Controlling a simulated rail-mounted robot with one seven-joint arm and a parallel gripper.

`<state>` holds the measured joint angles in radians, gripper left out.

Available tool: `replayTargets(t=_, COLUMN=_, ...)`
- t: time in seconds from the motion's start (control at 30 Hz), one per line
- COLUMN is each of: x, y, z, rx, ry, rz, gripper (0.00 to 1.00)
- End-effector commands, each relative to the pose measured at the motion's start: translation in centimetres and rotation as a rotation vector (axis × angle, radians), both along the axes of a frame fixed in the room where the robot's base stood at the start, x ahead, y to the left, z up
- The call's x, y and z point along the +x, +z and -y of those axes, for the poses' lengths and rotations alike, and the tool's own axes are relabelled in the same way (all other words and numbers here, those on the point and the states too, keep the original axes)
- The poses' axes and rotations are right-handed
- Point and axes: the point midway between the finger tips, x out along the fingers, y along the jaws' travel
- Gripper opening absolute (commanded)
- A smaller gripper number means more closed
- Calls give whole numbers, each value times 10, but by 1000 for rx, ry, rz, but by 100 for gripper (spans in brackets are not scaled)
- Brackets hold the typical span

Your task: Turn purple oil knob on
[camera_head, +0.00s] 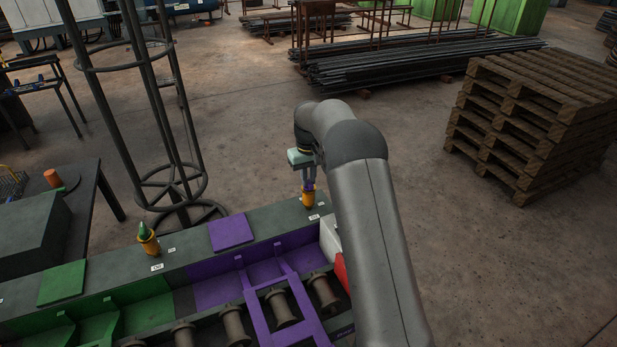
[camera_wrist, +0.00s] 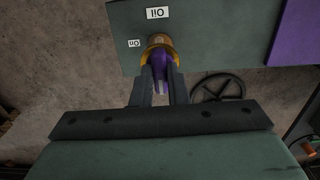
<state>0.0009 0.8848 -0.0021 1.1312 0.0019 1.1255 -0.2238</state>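The oil knob has a yellow-orange round base (camera_wrist: 158,42) and a purple handle (camera_wrist: 161,62). In the wrist view, a label "Oil" is above it and a label "On" is to its left, both upside down. The purple handle points down, towards my gripper, not at the "On" label. My gripper (camera_wrist: 162,78) has one dark finger on each side of the handle, with no clear gap. In the head view, my gripper (camera_head: 308,180) reaches down onto the knob (camera_head: 308,198) at the far right end of the machine's top; the fingers partly hide the handle.
A second knob with a green handle (camera_head: 145,232) stands further left on the machine. A purple lid (camera_head: 231,232) lies between the two knobs. A tall wire frame (camera_head: 165,150) stands behind. Stacked pallets (camera_head: 540,115) are at right, with open floor between.

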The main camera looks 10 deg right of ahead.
Motion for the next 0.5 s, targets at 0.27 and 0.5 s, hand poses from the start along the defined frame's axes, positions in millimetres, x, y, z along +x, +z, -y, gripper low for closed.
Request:
replayTargets(t=0.27, x=0, y=0, z=0, rx=0, ry=-42, rz=0, gripper=0)
replayTargets(t=0.5, x=0, y=0, z=0, rx=-1, ry=-183, rz=-1, gripper=0)
